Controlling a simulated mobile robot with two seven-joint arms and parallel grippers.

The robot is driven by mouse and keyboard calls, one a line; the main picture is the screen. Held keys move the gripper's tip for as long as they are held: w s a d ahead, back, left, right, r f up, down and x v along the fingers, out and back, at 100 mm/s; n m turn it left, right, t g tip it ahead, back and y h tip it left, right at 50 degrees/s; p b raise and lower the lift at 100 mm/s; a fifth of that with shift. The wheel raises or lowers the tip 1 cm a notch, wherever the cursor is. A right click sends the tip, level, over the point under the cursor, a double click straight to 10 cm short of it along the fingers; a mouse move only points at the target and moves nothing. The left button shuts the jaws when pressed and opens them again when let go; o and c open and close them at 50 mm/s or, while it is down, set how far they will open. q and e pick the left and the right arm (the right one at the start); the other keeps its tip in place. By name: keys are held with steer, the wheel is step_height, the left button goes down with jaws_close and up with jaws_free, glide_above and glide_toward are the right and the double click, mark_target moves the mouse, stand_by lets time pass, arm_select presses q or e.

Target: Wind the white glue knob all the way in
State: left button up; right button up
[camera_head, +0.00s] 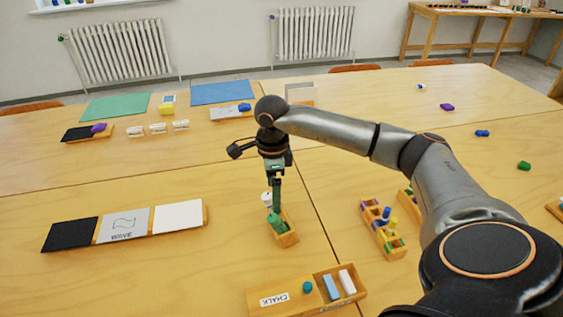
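A small wooden holder (288,238) stands on the near table, left of the seam between the tabletops. A white item (266,197), perhaps the white glue, shows at its back, partly hidden by my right gripper. A green item (274,219) is upright at the holder, just below the fingers. My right gripper (276,208) points straight down over the holder, its fingertips at or close to these items. Its fingers look close together, but I cannot tell whether they grip anything. The knob itself is too small to make out. My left gripper is not in view.
A chalk box (258,300) lies in front of the holder. A wooden rack (397,252) of coloured sticks stands to the right. A board with black, WAVE and white cards (123,225) lies left. Several small coloured pieces are scattered at right. The table between is clear.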

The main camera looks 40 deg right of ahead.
steer(key=shift+w+a, duration=0.3)
steer(key=shift+a, duration=0.15)
stand_by(0.3)
jaws_close()
stand_by(0.7)
stand_by(0.7)
jaws_free()
stand_by(0.8)
steer(key=shift+r, duration=0.1)
stand_by(0.4)
